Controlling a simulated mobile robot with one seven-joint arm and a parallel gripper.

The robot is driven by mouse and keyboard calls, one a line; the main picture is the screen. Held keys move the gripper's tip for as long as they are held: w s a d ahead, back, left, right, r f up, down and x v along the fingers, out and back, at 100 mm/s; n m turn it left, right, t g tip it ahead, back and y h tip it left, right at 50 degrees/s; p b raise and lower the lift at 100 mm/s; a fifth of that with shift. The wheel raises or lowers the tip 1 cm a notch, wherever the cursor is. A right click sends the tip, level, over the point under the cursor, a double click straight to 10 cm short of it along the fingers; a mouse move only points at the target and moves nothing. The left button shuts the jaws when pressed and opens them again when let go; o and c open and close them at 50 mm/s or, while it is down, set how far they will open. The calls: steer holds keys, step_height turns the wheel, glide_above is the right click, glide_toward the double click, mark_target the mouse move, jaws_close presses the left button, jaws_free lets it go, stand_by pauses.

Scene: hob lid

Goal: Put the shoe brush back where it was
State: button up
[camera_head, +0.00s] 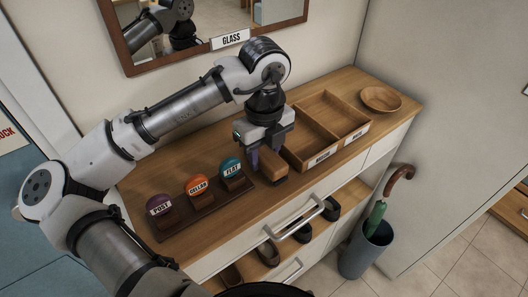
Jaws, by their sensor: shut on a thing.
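My gripper (267,170) points down over the wooden cabinet top (215,215) and is shut on a brown block-like thing, which I take to be the shoe brush (272,164). The brush is between the fingers, low near the cabinet top; I cannot tell whether it touches the surface. The gripper is left of a wooden tray (306,108) with two compartments and small front labels that are too small to read. The compartments look empty from here. Part of the brush is hidden by the gripper.
Left of the gripper stands a dark rack (207,208) with round tags: purple POST (158,206), orange CELLAR (197,187), teal FLAT (231,169). A wooden bowl (381,99) is at the right end. Below are shoes (269,253); an umbrella stand (366,252) is beside the cabinet.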

mark_target(264, 152)
steer(key=shift+f, duration=0.2)
steer(key=o, duration=1)
steer(key=shift+o, duration=0.2)
step_height(264, 152, up, 12)
steer(key=b, duration=0.1)
steer(key=shift+r, duration=0.1)
